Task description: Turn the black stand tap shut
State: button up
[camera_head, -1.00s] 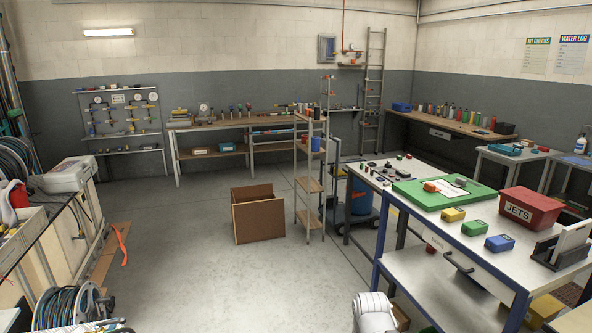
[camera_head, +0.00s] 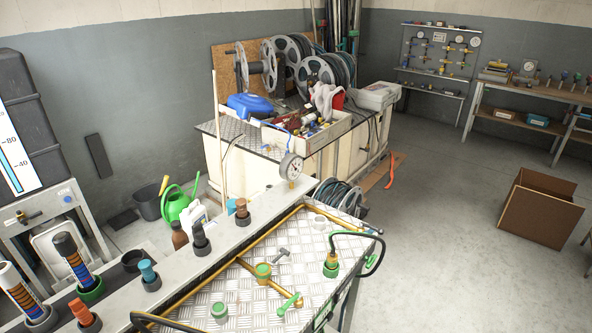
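A tread-plate bench top (camera_head: 190,305) fills the lower middle of the view and carries brass pipework with several taps and fittings. A grey lever handle (camera_head: 281,255) sits beside a green-ringed brass fitting (camera_head: 263,271). A green lever handle (camera_head: 289,303) sits on a lower pipe branch. A green-collared brass fitting (camera_head: 331,264) at the right joins a dark green hose. A black upright piece (camera_head: 200,240) stands on the grey ledge behind. I cannot tell which of these is the black stand tap, or whether it is open or shut. My gripper is not in view.
Coloured nozzles, one teal (camera_head: 149,274) and one orange (camera_head: 83,313), stand on the ledge at left. A green watering can (camera_head: 178,203) is on the floor behind. Hose reels (camera_head: 328,75) top a cabinet. Open floor lies right, with a brown box (camera_head: 540,208).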

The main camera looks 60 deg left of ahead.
aim_at(380, 231)
jog(key=u, duration=2.1)
